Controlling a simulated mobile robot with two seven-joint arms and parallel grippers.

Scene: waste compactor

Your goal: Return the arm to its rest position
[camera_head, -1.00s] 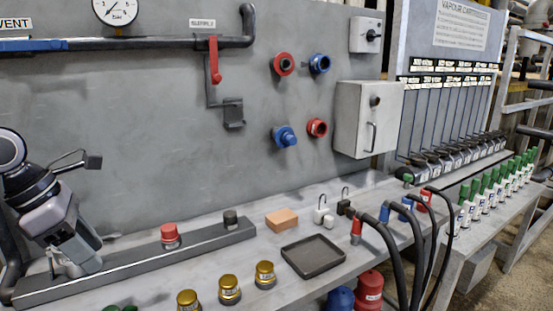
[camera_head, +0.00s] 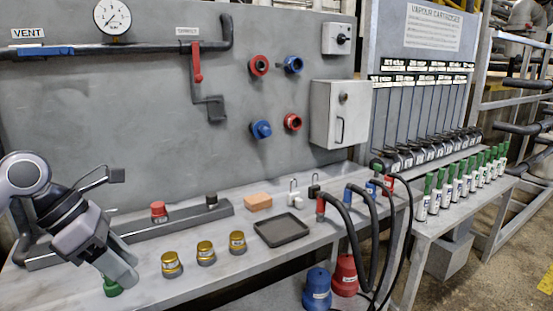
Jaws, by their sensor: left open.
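My left arm comes in at the left edge, and its gripper (camera_head: 122,280) hangs over the left end of the grey bench (camera_head: 220,278), pointing down and to the right. The jaws are open, and I see nothing held between them. A green cap (camera_head: 111,287) shows just beside and partly behind the fingers; I cannot tell whether they touch it. My right gripper is not in view.
Three gold caps (camera_head: 205,252) stand right of the gripper. Behind are a rail (camera_head: 185,225) with a red cap (camera_head: 158,211), an orange block (camera_head: 258,202) and a black tray (camera_head: 282,230). Black hoses (camera_head: 375,235) hang at the bench's right. The panel (camera_head: 130,130) rises behind.

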